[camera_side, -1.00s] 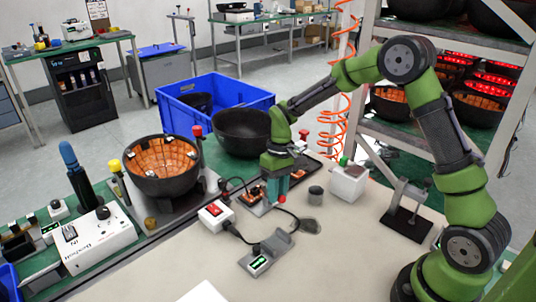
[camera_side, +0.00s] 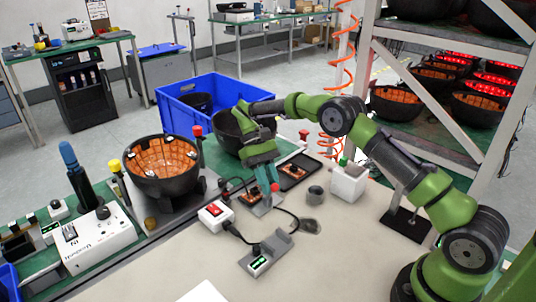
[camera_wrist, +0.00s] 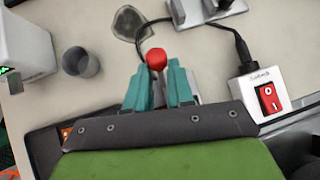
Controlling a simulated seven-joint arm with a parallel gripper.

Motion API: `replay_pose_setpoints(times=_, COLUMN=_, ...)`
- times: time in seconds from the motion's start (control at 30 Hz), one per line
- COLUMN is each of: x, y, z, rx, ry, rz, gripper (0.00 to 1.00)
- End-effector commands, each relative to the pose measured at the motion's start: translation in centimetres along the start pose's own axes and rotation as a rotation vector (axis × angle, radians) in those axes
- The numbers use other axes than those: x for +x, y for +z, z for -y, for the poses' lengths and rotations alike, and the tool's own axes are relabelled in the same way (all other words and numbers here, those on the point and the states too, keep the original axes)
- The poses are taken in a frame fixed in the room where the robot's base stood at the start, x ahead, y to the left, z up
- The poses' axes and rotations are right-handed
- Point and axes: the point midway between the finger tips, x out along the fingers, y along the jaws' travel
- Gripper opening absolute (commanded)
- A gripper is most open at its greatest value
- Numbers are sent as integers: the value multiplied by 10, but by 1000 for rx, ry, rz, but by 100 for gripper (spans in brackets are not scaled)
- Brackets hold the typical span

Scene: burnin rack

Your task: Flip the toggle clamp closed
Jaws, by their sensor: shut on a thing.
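The toggle clamp shows mainly as its red knob (camera_side: 275,187), low over the fixture plate (camera_side: 262,208) in the side view. In the wrist view the red knob (camera_wrist: 156,59) sticks out just past my teal fingertips. My gripper (camera_side: 268,178) is tilted and shut on the clamp's handle just behind the knob; it also shows in the wrist view (camera_wrist: 158,82). The handle shaft and the clamp's base are mostly hidden by the fingers and the gripper body. A small board with orange parts (camera_side: 247,197) sits at the fixture, partly covered.
A switch box with a red rocker (camera_side: 215,215) and its cable lie left of the fixture. A grey cylinder (camera_side: 315,194) and a white box (camera_side: 348,183) stand to the right. A dark tray (camera_side: 300,181) lies behind.

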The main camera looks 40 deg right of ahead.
Motion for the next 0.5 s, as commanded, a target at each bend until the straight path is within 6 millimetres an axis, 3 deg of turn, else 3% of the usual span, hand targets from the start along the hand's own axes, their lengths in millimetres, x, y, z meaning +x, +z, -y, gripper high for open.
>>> replay_pose_setpoints(times=0.5, x=-1, y=-3, z=0, rx=11, ry=8, rz=69, gripper=0)
